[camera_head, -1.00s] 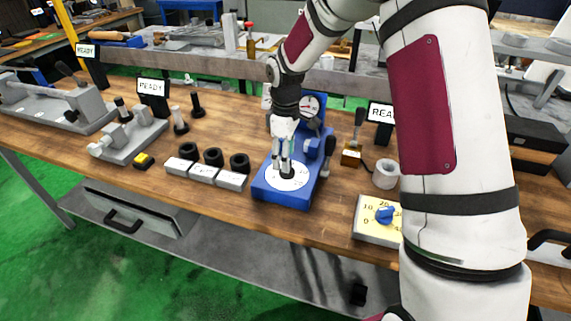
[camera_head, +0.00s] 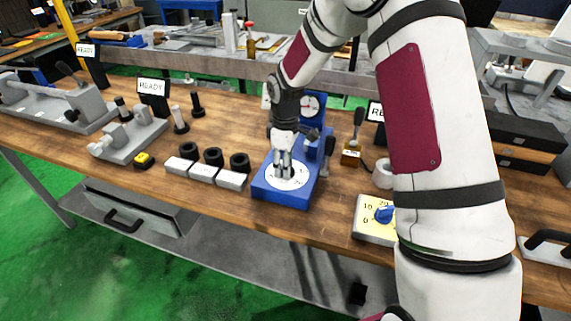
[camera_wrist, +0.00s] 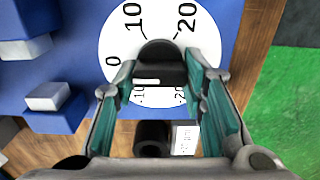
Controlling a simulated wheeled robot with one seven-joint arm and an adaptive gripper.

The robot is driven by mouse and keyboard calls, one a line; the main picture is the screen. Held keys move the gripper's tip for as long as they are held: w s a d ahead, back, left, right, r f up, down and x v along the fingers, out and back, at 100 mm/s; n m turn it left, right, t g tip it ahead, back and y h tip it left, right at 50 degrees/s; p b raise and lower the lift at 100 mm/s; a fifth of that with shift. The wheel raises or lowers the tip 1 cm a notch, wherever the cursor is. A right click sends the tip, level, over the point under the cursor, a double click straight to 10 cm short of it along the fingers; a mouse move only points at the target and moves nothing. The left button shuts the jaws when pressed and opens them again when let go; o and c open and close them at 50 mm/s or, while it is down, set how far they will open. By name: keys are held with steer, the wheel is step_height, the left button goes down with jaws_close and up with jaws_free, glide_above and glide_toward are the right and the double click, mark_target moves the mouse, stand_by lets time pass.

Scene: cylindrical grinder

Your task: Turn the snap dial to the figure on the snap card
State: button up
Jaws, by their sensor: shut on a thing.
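A blue fixture (camera_head: 286,194) on the bench carries a white round dial plate (camera_head: 297,180) marked with figures. In the wrist view the dial plate (camera_wrist: 120,58) shows 0, 10 and 20 on its far side, with smaller figures nearer me. A black knob (camera_wrist: 160,52) with a white mark stands at its middle. My gripper (camera_head: 284,170) points down over the dial. In the wrist view my gripper (camera_wrist: 161,75) is shut on the black knob, a finger on each side.
Several black rings (camera_head: 239,161) stand behind the cards. A yellow plate with a blue knob (camera_head: 384,213) sits at the right, partly hidden by my arm. A gauge (camera_head: 309,105) rises at the fixture's back. A yellow button (camera_head: 144,160) is further left.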

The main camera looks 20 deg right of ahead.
steer(key=shift+m, duration=0.3)
steer(key=m+b, duration=0.1)
steer(key=m, duration=0.4)
steer(key=shift+w, duration=0.1)
steer(key=m, duration=0.3)
steer(key=m+b, duration=0.1)
steer(key=m, duration=0.2)
steer(key=shift+d+m, duration=0.2)
steer(key=shift+m, duration=0.2)
steer(key=m, duration=0.6)
steer(key=shift+d, duration=0.1)
steer(key=m, duration=0.5)
steer(key=shift+p, duration=0.35)
steer(key=shift+d+m, duration=0.1)
steer(key=shift+m, duration=0.3)
steer(key=o, duration=1.1)
